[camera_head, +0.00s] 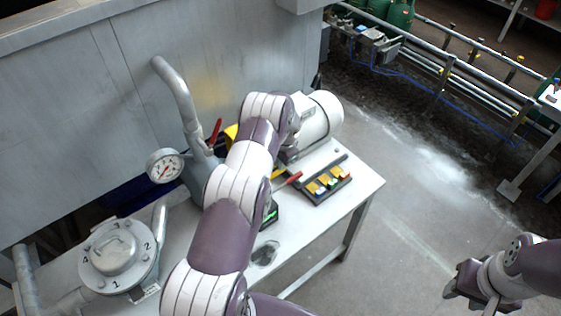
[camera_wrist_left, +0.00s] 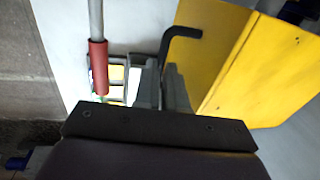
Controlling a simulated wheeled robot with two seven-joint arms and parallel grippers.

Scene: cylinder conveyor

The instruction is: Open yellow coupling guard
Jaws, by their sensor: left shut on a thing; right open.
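The yellow coupling guard (camera_head: 232,131) is mostly hidden behind my left arm in the head view, beside the white motor on the table. In the left wrist view the guard shows as flat yellow panels (camera_wrist_left: 272,75) meeting at an edge, on the right. A black bent handle (camera_wrist_left: 183,32) stands out from it. My left gripper (camera_wrist_left: 163,85) is shut on the lower end of this handle. In the head view that gripper is hidden by the arm. My right gripper (camera_head: 459,294) is open and empty, off to the lower right above the floor, away from the table.
The motor (camera_head: 322,118) stands at the table's back right. A panel with yellow switches (camera_head: 326,182) lies before it. A red-sleeved lever (camera_wrist_left: 97,68) is left of my left fingers. A pressure gauge (camera_head: 166,168) and numbered valve (camera_head: 118,258) stand left.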

